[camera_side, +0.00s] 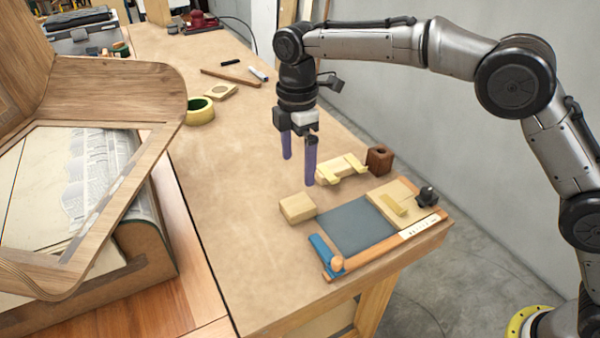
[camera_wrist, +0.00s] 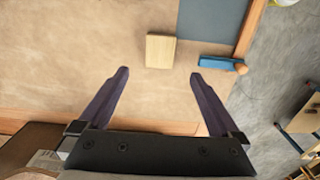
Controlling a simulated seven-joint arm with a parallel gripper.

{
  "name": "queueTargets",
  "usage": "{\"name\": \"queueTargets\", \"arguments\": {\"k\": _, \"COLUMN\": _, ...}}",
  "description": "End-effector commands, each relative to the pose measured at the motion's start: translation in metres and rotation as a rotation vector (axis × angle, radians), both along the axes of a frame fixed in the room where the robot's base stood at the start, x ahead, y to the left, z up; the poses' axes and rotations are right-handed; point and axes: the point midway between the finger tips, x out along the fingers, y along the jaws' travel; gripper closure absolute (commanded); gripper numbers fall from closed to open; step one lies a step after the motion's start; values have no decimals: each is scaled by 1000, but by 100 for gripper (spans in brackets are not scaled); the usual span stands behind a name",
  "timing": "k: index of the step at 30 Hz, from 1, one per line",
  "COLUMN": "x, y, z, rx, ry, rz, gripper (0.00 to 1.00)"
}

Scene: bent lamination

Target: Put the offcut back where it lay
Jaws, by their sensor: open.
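My gripper (camera_side: 298,171) is open, fingers pointing down over the bench, with nothing between them. In the wrist view its fingertips (camera_wrist: 160,73) stand apart. A pale wood block (camera_side: 298,207) lies on the bench beside the grey mat's left corner. It also shows in the wrist view (camera_wrist: 160,51), just beyond and between the fingertips. A small pale strip (camera_side: 394,206) lies on a light wood board (camera_side: 385,192) at the mat's right. Another pale piece with yellowish strips (camera_side: 341,169) lies behind. Which of these is the offcut, I cannot tell.
The grey mat (camera_side: 354,225) has a wooden edge with a blue tool (camera_side: 326,256) at its front corner. A dark brown block (camera_side: 379,158) and a black knob (camera_side: 427,196) stand at the right. A tape roll (camera_side: 200,111) is far left. The bench's middle is clear.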

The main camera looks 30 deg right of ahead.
Motion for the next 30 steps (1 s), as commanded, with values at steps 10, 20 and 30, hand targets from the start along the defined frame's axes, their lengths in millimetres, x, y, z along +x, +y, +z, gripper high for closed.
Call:
{"name": "queueTargets", "arguments": {"k": 10, "x": 0, "y": -1, "z": 6, "rx": 1, "ry": -1, "rz": -3, "gripper": 1}}
{"name": "queueTargets", "arguments": {"k": 20, "x": -45, "y": -72, "z": 73, "rx": 52, "ry": -93, "rz": -321, "gripper": 1}}
{"name": "queueTargets", "arguments": {"k": 30, "x": -160, "y": -167, "z": 118, "rx": 166, "ry": -228, "rz": -847, "gripper": 1}}
